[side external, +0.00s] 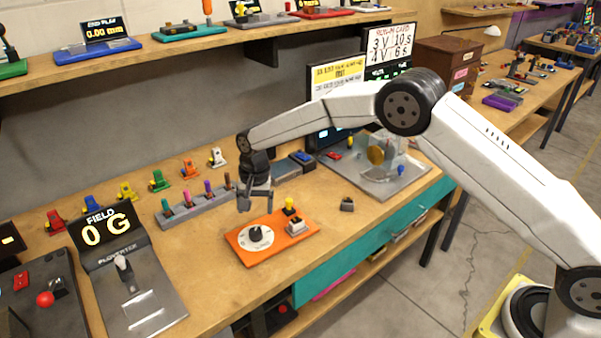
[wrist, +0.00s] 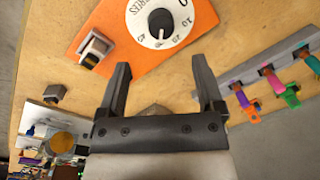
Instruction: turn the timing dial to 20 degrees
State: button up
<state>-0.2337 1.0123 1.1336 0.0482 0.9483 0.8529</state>
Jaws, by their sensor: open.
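The timing dial (side external: 255,236) is a black knob on a white round scale, set on an orange plate (side external: 240,254) on the bench. In the wrist view the dial (wrist: 160,22) lies at the top, beyond my fingertips, with numbers around its rim partly cut off. My gripper (side external: 256,204) is open and empty, hanging above and behind the plate. In the wrist view its two fingers (wrist: 159,78) are spread apart, not touching the dial.
A grey rack (side external: 195,206) with several coloured pegs stands left of my gripper. A field meter (side external: 107,230) reading 0 G is further left. A small grey block (side external: 347,204) lies right of the plate. A grey fixture plate (side external: 385,187) stands behind it.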

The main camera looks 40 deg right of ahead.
aim_at(255, 231)
jog(key=shift+f, duration=0.1)
jog(key=shift+w+a+f, duration=0.1)
jog(key=shift+a+f, duration=0.05)
jog(key=shift+f, duration=1.75)
jog(key=shift+w+a+f, duration=0.1)
jog(key=shift+f, duration=1.8)
grip_shut()
